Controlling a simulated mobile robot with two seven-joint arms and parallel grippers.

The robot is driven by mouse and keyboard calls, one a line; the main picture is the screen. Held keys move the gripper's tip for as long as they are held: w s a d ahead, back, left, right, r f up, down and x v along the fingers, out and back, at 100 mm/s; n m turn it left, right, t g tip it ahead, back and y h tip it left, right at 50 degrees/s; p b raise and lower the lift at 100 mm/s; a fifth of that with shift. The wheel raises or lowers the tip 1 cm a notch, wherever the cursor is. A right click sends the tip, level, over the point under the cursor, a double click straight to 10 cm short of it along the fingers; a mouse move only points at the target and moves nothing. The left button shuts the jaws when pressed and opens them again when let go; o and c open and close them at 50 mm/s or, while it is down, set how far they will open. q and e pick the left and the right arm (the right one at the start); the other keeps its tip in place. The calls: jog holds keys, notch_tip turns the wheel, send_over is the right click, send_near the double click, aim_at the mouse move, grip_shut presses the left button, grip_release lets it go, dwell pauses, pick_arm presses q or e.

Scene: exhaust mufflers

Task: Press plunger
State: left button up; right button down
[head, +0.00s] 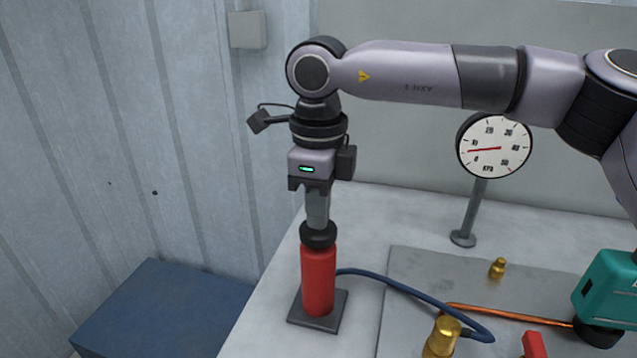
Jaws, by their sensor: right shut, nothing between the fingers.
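A red cylinder (318,282) stands upright on a dark square base plate near the table's left edge. Its black round plunger knob (318,235) is on top, close above the red body. My right gripper (318,222) points straight down over it. The fingers are shut with nothing between them, and their tips appear to touch the top of the knob. Any plunger rod below the knob is hardly visible. My left gripper is out of view.
A round gauge (494,147) on a stand is behind, its needle left of centre. A blue hose (400,284) runs from the cylinder toward a metal plate (420,275) with brass fittings (497,268), a copper pipe (510,314) and a teal device (607,297). A blue box (150,305) is left of the table.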

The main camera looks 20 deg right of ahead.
jog(key=shift+s+f, duration=0.1)
jog(key=shift+f, duration=0.15)
notch_tip(320, 180, up, 5)
jog(key=p, duration=0.3)
jog(key=shift+a+f, duration=0.1)
jog(key=shift+f, duration=0.1)
notch_tip(320, 180, up, 10)
jog(key=shift+b, duration=0.4)
dwell(0.4)
notch_tip(320, 180, up, 5)
jog(key=shift+r+p, duration=0.1)
jog(key=shift+p, duration=0.65)
